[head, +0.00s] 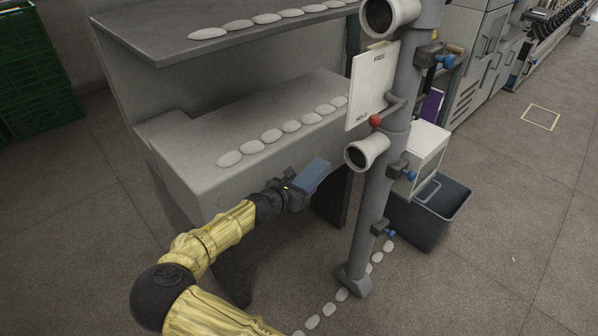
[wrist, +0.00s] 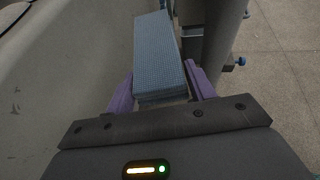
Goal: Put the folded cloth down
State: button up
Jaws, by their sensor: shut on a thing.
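The folded cloth (head: 311,177) is a blue-grey rectangular pad. My gripper (head: 297,189) is shut on one end of it, in front of the grey machine's lower ledge and left of the grey post. In the wrist view the cloth (wrist: 158,55) sticks out forward from between the two purple fingers of my gripper (wrist: 160,92). The cloth appears to be held in the air, with no surface touching it that I can make out.
The grey ledge (head: 185,150) carries a row of pale oval pieces. A grey post (head: 374,215) with a white FREE/HOLD board (head: 373,85) and round funnels stands right of my gripper. A dark bin (head: 430,215) stands behind it. Green crates (head: 38,70) are far left.

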jog(key=s+d+f+n+t+y+p, duration=0.2)
jog(key=s+d+f+n+y+p, duration=0.3)
jog(key=d+f+p, duration=0.4)
jog(key=s+d+r+y+p, duration=0.1)
jog(key=s+d+r+p, duration=0.1)
jog(key=s+d+p, duration=0.2)
jog(key=s+d+r+n+y+p, duration=0.1)
jog(key=s+d+r+p, duration=0.1)
jog(key=s, duration=0.6)
jog(key=shift+s+d+n+p, duration=0.3)
jog(key=shift+d+p, duration=0.6)
jog(key=shift+p, duration=0.2)
